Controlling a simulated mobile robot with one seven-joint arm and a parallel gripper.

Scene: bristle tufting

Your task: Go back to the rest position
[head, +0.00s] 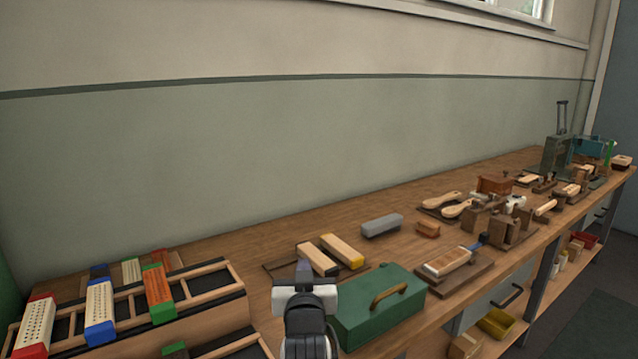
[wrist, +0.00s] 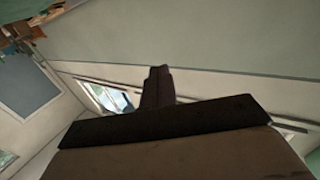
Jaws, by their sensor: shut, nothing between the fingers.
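My gripper (head: 304,271) shows at the bottom middle of the head view, with a pale hand and short dark fingers pointing up and away. Its fingers are together with nothing held. It appears in front of the workbench (head: 215,243), just left of a green box (head: 378,312) with a tan handle; I cannot tell the exact gap. In the wrist view, the closed dark fingers (wrist: 158,86) point towards the wall and window, with no object at their tips.
A wooden rack (head: 205,281) with several coloured-end brush blocks stands at the left. Two yellowish blocks (head: 342,250) and a grey block (head: 382,225) lie behind the green box. More tools and fixtures fill the right end.

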